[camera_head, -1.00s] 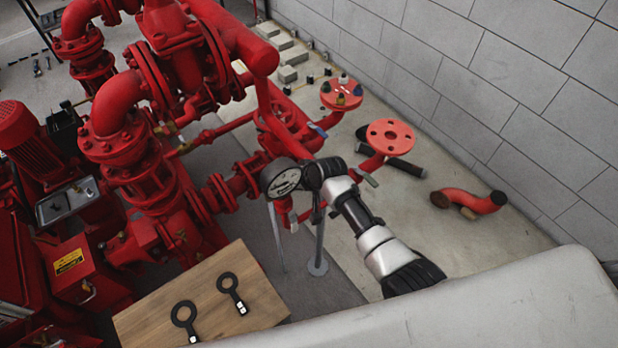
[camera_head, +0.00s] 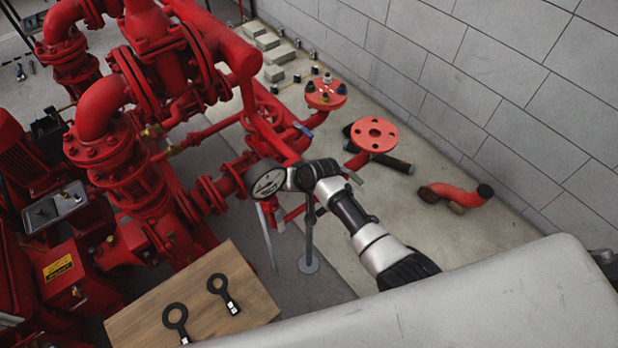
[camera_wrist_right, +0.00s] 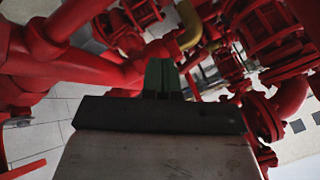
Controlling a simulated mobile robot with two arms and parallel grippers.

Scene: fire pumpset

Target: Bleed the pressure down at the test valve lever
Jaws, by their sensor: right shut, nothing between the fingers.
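A small blue lever (camera_head: 303,131) shows on the red pipework beside the wall; I cannot tell whether it is the test valve lever. In the right wrist view my right gripper (camera_wrist_right: 162,76) is shut and empty, pointing among red pipes. No lever shows clearly between or against its fingers. My left gripper is not in view.
A wooden board (camera_head: 250,290) with two black ring-shaped tags (camera_head: 219,287) lies at the front. A red flange (camera_head: 374,135) and a loose red elbow pipe (camera_head: 455,194) are near the block wall (camera_head: 500,100). Floor between elbow and arm is clear.

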